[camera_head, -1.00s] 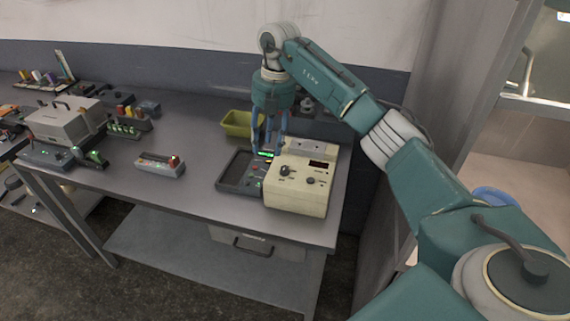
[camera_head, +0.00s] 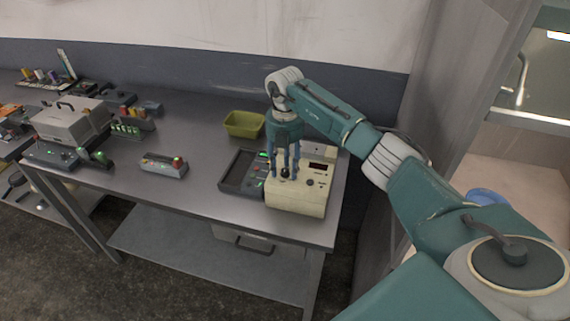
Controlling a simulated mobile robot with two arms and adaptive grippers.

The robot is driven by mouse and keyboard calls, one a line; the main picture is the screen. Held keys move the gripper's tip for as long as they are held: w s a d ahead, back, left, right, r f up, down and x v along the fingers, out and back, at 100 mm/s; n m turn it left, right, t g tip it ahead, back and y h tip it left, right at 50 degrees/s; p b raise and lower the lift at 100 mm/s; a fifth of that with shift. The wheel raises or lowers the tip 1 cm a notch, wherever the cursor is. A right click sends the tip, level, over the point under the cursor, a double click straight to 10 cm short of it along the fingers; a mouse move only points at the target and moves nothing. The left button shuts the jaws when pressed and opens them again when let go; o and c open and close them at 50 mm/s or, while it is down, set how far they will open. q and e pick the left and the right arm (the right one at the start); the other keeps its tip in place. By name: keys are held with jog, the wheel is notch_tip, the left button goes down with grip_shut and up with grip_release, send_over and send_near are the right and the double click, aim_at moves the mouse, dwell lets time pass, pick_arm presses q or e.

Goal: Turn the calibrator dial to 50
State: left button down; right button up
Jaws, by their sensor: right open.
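The cream calibrator box (camera_head: 298,205) stands near the right end of the metal table, with a small dark display (camera_head: 317,166) on its sloped top. Its dark dial (camera_head: 285,173) is at the left of the panel, partly hidden by my fingers; a smaller knob (camera_head: 310,183) is to its right. My right gripper (camera_head: 284,174) points down over the dial with its blue fingers apart. I cannot tell whether the fingers touch the dial, and its setting is too small to read. My left gripper is not in view.
A dark tray device (camera_head: 230,184) with green lights sits directly left of the calibrator. A yellow-green bin (camera_head: 243,124) stands behind it. A small grey button box (camera_head: 163,165) is further left. The table (camera_head: 200,204) is clear between them.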

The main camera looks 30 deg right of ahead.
grip_shut()
dwell(0.3)
